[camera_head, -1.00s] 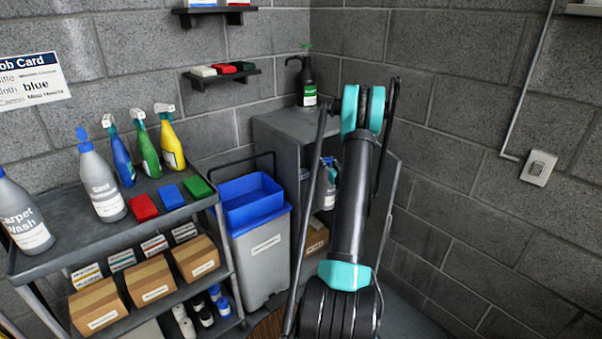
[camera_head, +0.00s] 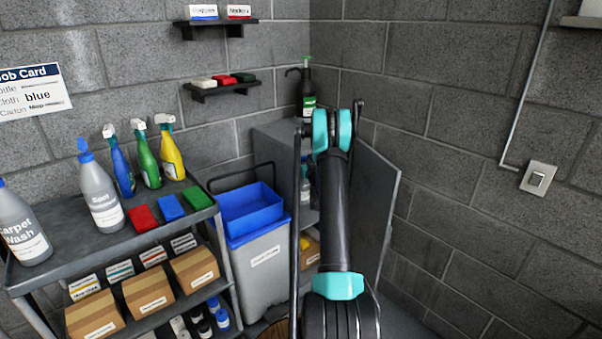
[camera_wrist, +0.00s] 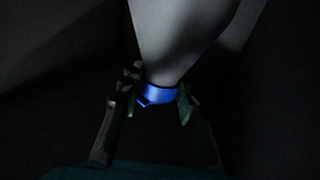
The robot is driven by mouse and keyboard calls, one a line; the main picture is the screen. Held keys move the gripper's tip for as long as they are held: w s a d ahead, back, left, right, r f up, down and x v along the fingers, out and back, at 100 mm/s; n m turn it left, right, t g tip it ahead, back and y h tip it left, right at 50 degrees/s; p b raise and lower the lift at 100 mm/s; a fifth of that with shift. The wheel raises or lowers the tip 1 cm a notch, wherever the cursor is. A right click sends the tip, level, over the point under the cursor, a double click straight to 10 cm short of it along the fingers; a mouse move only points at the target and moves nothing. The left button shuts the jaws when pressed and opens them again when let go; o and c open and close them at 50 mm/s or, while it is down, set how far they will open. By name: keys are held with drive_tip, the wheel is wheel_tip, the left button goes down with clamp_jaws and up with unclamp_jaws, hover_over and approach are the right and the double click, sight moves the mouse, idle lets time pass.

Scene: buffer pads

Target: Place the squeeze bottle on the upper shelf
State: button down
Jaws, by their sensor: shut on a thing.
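In the dark wrist view my gripper (camera_wrist: 160,95) is shut on the blue neck or cap of a pale grey squeeze bottle (camera_wrist: 182,40), whose body widens toward the top of the picture. In the head view my arm hides my gripper, which lies at the grey cabinet (camera_head: 270,130). A small part of a grey bottle (camera_head: 305,188) shows beside my arm inside the open cabinet; I cannot tell if it is the held one. The cabinet's inner shelves are mostly hidden; a cardboard box (camera_head: 311,250) shows low inside.
The cabinet door (camera_head: 372,205) stands open at the right. A dark pump bottle (camera_head: 307,95) stands on the cabinet. A grey bin with a blue tray (camera_head: 250,208) is at its left. A loaded cart (camera_head: 95,235) and two small wall shelves (camera_head: 222,90) are further left.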

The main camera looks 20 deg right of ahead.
sight(302, 180)
drive_tip(key=shift+w+a, duration=0.1)
drive_tip(key=shift+w, duration=0.25)
drive_tip(key=shift+f, duration=1.85)
drive_tip(key=shift+w+f, duration=0.2)
drive_tip(key=shift+f, duration=1.45)
drive_tip(key=c, duration=1.1)
unclamp_jaws()
drive_tip(key=shift+f, duration=0.15)
drive_tip(key=shift+a, duration=0.1)
